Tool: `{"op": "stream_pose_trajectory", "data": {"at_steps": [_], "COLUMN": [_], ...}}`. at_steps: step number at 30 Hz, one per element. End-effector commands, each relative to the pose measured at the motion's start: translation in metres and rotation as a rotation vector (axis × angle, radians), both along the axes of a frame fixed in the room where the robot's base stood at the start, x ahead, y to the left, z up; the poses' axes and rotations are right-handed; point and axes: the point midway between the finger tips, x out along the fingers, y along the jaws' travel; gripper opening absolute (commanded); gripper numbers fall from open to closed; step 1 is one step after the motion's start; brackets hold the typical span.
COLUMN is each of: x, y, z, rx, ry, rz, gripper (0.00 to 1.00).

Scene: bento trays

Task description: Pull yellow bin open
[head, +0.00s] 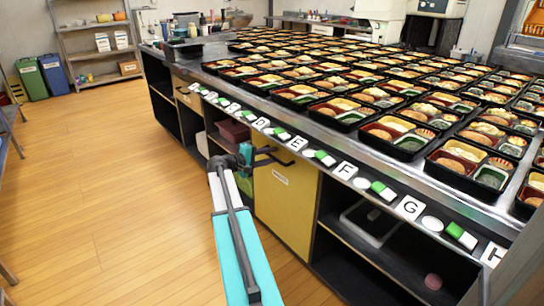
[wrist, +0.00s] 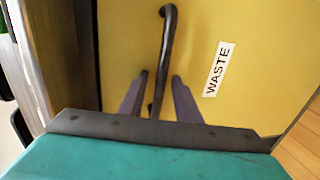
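The yellow bin (head: 285,208) is a tall yellow front panel set in the long counter, with a dark bar handle (head: 277,159) near its top. It looks closed, about level with the counter front. In the wrist view the yellow panel (wrist: 240,100) fills most of the picture, with a white WASTE label (wrist: 219,69) beside the dark handle (wrist: 166,40). My gripper (head: 250,156) is at the handle. In the wrist view its two fingers (wrist: 159,80) stand on either side of the handle bar, with a gap to each finger. The gripper is open.
Open shelves flank the yellow bin; a dark red bin (head: 234,131) sits in one to the left. The counter top (head: 225,84) carries many bento trays, with lettered tiles along its front edge. The wooden floor (head: 125,190) before the counter is clear.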

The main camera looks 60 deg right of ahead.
Motion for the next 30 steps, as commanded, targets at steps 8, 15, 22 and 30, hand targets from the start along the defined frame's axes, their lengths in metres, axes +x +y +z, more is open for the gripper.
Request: {"op": "stream_pose_trajectory", "data": {"at_steps": [8, 15, 22, 30], "x": [0.0, 0.0, -0.001, -0.007], "y": [0.0, 0.0, -0.005, 0.004], "z": [0.0, 0.0, 0.001, 0.001], "rx": [0.0, 0.0, -0.002, -0.001], "ry": [0.0, 0.0, 0.001, 0.003], "rz": [0.0, 0.0, 0.0, -0.015], "gripper": [0.29, 0.0, 0.0, 0.0]}}
